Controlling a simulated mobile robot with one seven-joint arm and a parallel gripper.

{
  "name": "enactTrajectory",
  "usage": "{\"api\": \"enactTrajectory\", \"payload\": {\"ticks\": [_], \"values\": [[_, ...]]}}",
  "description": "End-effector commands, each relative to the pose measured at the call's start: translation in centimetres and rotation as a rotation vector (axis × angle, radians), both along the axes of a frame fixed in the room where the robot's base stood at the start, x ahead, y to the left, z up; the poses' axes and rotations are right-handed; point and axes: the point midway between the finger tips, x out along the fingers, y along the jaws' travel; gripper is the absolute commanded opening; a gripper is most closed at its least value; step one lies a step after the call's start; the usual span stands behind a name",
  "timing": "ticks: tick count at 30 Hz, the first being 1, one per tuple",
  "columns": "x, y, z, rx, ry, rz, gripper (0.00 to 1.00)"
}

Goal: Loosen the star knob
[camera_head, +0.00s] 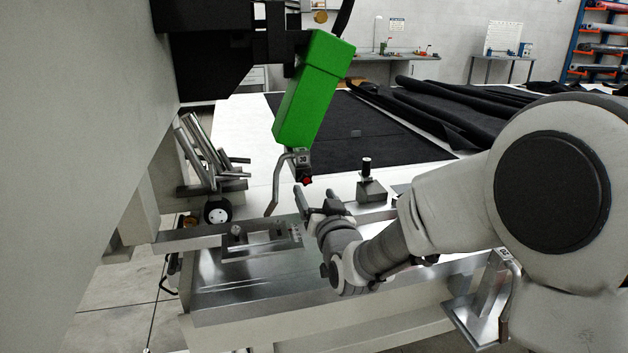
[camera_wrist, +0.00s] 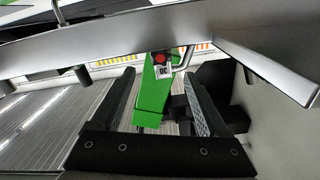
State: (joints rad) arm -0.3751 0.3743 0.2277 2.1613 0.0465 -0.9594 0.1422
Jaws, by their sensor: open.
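A small red knob (camera_head: 307,180) sits on a dark block marked 30, below the green welder housing (camera_head: 314,90). Its star shape is too small to make out. In the wrist view the red knob (camera_wrist: 161,58) shows above the 30 label, in front of the green housing (camera_wrist: 152,98), between the fingertip directions. My gripper (camera_head: 317,200) is open and empty, just below the red knob in the head view and apart from it as far as I can tell. In the wrist view both dark fingers of my gripper (camera_wrist: 163,78) stand wide apart.
A bent metal rod (camera_head: 276,183) hangs left of the knob. A metal block with a black post (camera_head: 370,185) stands to the right. A metal bar (camera_wrist: 115,42) crosses the wrist view above the fingers. Dark fabric (camera_head: 385,130) lies on the table behind.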

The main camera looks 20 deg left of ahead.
Motion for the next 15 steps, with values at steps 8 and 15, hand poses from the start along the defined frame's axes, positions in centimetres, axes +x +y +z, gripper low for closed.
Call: {"api": "enactTrajectory", "payload": {"ticks": [8,15], "values": [[3.9,2.5,0.0,0.001,0.000,0.001,0.78],[5.8,3.6,0.0,0.000,0.000,0.001,0.78]]}}
